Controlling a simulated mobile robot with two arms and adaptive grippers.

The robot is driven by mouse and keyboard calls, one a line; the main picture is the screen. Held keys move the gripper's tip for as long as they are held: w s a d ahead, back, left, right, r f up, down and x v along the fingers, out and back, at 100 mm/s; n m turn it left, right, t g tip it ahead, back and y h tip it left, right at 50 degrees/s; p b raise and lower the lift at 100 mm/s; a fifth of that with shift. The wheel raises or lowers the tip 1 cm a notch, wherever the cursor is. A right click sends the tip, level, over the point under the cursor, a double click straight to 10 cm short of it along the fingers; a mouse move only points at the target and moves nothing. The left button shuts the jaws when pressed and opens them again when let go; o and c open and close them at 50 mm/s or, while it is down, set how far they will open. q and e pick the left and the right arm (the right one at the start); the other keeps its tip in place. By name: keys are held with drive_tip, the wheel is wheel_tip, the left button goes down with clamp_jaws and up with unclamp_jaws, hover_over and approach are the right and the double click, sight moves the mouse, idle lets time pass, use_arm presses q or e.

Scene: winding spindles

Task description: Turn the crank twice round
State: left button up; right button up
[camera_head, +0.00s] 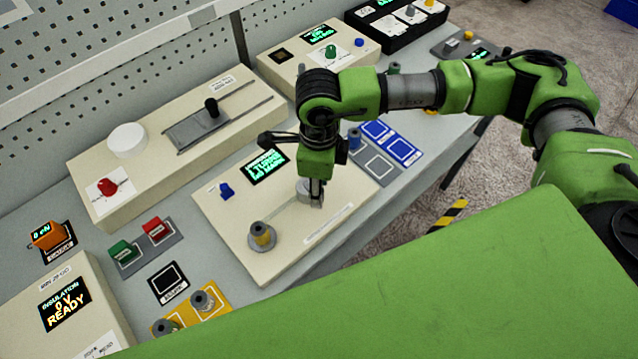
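The beige winding unit (222,204) lies flat in the middle of the bench, with a lit green display (264,164), a blue knob (227,190) and a spindle carrying a grey and tan bobbin (262,236). A grey round part (304,187), apparently the crank, is on its right side and partly covered. My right gripper (316,200) points down at this part, close to or touching it. Its fingers look close together, but whether they hold the crank cannot be told. My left gripper is not in view.
Behind stands a beige unit with a slider (198,128), white drum (127,140) and red knob (107,187). A blue tray (405,149) lies to the right. Green (123,252) and red (156,230) blocks and a yellow tray (222,304) with bobbins lie in front.

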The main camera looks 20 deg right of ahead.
drive_tip(key=shift+f, duration=0.75)
clamp_jaws()
